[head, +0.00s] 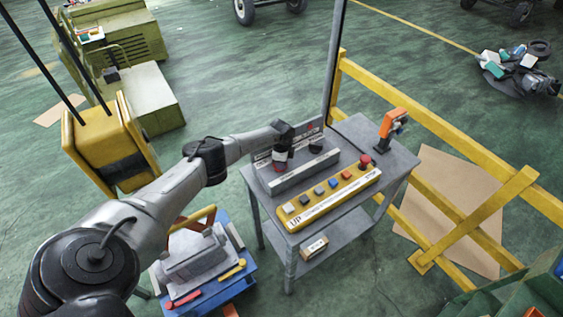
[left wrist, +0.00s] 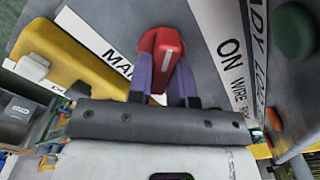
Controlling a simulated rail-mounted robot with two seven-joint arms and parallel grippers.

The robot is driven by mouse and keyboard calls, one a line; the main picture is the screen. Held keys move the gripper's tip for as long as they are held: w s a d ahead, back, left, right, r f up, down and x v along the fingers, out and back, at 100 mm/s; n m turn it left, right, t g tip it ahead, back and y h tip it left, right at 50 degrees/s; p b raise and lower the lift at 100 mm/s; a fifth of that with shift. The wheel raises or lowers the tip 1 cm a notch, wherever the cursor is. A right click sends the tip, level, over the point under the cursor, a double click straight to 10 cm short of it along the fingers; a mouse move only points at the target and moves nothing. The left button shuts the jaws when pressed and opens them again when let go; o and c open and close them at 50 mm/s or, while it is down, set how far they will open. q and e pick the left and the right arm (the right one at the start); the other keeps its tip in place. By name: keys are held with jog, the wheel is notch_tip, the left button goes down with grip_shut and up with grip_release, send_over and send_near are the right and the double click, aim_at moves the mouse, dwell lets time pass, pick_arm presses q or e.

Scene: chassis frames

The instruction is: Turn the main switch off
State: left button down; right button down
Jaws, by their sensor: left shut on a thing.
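The red main switch handle (left wrist: 161,50), with a white line along it, sits on a grey panel in the left wrist view. My left gripper (left wrist: 161,80) is shut on it, one purple finger on each side. A partly covered label starting "MA" (left wrist: 110,55) lies left of the handle and "ON" (left wrist: 232,50) lies right of it. In the head view my left gripper (head: 282,156) is at the grey switch box (head: 305,174) on the table and hides most of the handle. I cannot tell which label the handle points to. My right gripper is not in view.
A yellow button panel (head: 330,198) with several coloured buttons and a red knob lies in front of the box on the grey table (head: 372,133). An orange tool (head: 393,122) stands at the table's far right corner. Yellow railing (head: 450,130) runs behind.

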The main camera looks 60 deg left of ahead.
pick_arm(q)
jog(key=c, duration=1)
grip_release()
jog(key=shift+c, duration=0.2)
notch_tip(320, 180, up, 14)
jog(key=shift+f, duration=0.1)
